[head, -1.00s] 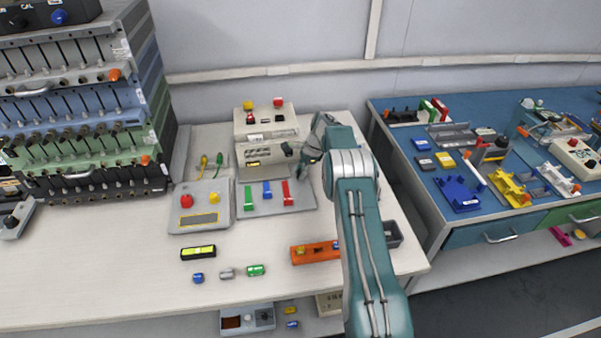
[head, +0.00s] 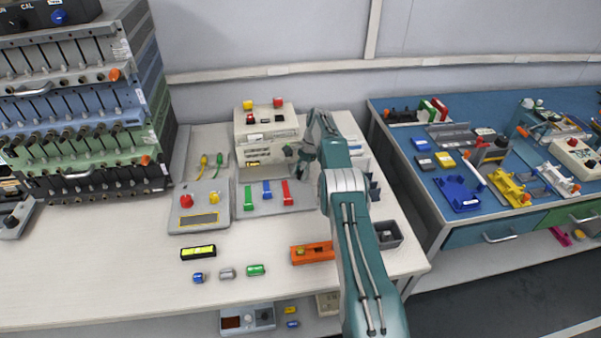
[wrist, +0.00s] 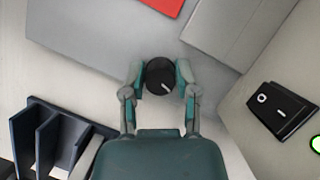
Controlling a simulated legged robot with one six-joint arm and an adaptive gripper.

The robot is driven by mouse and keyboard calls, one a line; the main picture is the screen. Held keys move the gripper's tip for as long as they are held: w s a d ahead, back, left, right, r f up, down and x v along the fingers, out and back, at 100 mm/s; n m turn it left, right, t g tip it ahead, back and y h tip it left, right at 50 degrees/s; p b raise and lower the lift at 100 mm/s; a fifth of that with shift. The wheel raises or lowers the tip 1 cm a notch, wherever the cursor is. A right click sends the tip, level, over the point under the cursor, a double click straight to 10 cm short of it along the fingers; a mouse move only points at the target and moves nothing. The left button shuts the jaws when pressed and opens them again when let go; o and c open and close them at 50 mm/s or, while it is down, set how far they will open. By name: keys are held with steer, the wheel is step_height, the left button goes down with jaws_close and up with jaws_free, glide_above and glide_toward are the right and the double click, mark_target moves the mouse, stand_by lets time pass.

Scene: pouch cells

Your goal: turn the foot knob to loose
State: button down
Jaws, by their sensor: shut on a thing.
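The foot knob (wrist: 157,73) is round and black with a short white mark pointing to the lower right in the wrist view. My gripper (wrist: 161,79) is shut on it, one finger on each side. In the head view my gripper (head: 299,156) is at the right front of the cream machine (head: 267,122). My arm and gripper hide the knob there, and I cannot read any label for its loose position.
A black rocker switch (wrist: 282,110) is at the right in the wrist view, and a dark slotted holder (wrist: 48,139) at lower left. The front left of the table is clear.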

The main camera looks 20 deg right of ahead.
mark_target(301, 171)
steer(key=shift+c, duration=1.8)
jaws_free()
steer(key=shift+f, duration=0.1)
steer(key=shift+w+d, duration=0.1)
step_height(301, 171, up, 10)
steer(key=shift+w, duration=0.1)
